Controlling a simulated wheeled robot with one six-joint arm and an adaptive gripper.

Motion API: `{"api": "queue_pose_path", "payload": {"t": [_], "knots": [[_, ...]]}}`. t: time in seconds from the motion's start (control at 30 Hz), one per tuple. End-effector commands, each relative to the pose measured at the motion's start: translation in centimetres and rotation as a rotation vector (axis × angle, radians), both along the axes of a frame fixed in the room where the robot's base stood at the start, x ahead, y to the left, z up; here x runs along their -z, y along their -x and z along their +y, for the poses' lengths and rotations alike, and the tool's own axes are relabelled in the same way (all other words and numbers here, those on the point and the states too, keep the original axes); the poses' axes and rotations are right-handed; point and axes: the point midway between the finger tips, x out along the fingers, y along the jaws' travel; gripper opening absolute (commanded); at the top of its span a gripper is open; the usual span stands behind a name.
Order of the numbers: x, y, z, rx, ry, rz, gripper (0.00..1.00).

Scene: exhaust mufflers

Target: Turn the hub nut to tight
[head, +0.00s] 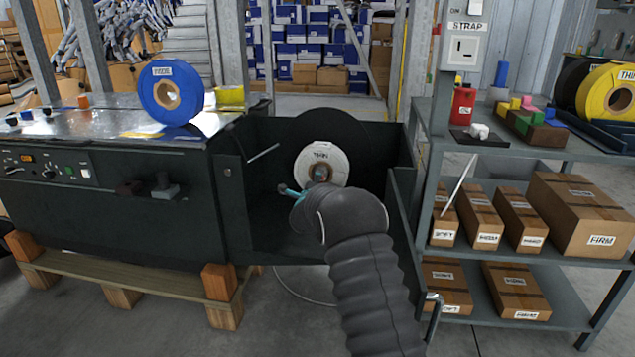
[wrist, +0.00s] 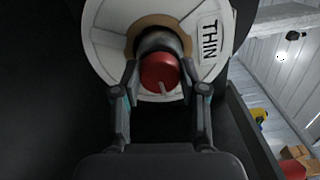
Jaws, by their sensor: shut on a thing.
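The hub nut (wrist: 158,68) is a red round knob on the dark hub at the centre of a white reel (wrist: 103,42) labelled THIN. A pale mark on the nut points downward and slightly right in the wrist view. My gripper (wrist: 160,76) is closed on the nut, one finger on each side. In the head view the white reel (head: 309,158) stands upright in a dark open bay, in front of a large black disc (head: 345,130). My gripper and grey arm reach to its centre and hide most of the nut there.
A dark bench (head: 110,185) with a blue reel (head: 160,105) on top stands left of the bay. A shelf rack (head: 455,150) with labelled boxes and a yellow reel (head: 600,95) stands close on the right. The bay's side walls flank my arm.

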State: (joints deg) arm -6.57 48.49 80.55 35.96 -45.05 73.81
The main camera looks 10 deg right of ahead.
Motion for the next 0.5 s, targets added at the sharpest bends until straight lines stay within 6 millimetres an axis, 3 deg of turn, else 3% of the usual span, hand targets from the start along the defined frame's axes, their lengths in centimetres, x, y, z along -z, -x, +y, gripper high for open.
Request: {"api": "queue_pose_path", "payload": {"t": [0.5], "knots": [[-0.09, -0.03, -0.06, 0.000, -0.048, -0.018, 0.08]]}}
